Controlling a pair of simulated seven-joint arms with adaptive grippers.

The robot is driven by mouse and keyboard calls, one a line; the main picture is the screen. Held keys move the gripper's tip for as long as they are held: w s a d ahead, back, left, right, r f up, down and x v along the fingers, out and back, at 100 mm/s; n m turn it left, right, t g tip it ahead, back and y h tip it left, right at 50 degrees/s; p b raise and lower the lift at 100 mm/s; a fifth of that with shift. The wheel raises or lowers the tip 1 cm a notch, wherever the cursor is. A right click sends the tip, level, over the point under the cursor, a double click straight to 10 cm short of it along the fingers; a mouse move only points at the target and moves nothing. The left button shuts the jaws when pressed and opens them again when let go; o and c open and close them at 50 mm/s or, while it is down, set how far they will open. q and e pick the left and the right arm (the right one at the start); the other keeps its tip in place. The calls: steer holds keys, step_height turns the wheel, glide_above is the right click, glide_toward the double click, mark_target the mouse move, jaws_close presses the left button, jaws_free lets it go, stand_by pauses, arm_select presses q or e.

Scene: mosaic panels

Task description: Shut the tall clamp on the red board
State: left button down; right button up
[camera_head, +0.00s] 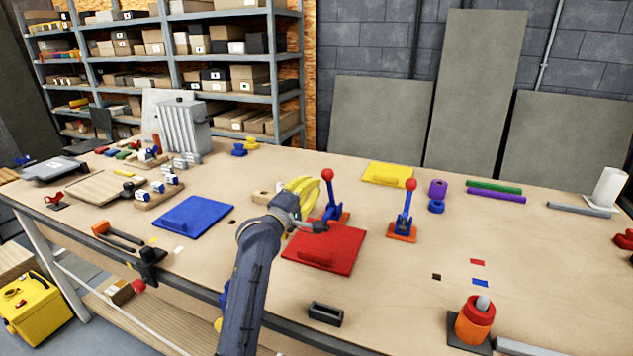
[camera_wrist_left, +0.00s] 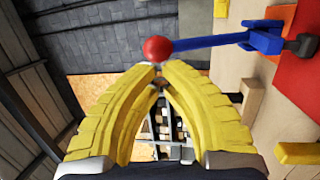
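The red board (camera_head: 325,249) lies flat at the middle of the table. The tall clamp (camera_head: 333,196) stands at its far edge, with a blue lever pointing up and a red ball on top. In the left wrist view its lever (camera_wrist_left: 215,42) runs from the right to the red ball (camera_wrist_left: 157,49). My left gripper (camera_head: 316,183) has yellow fingers beside the ball. In the wrist view its fingertips (camera_wrist_left: 158,68) come together just below the ball in the picture; whether they touch it I cannot tell. Nothing shows held between the fingers. My right gripper is not in view.
A similar clamp (camera_head: 405,211) stands on an orange base to the right. A blue board (camera_head: 194,216) lies left, a yellow board (camera_head: 388,174) behind. A dark block (camera_head: 325,314) sits near the front edge.

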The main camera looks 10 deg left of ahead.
arm_select(q)
steer(key=shift+x, duration=1.35)
steer(key=w, duration=0.1)
steer(key=w+r, duration=0.2)
steer(key=shift+w+d, duration=0.15)
steer(key=shift+d, duration=0.2)
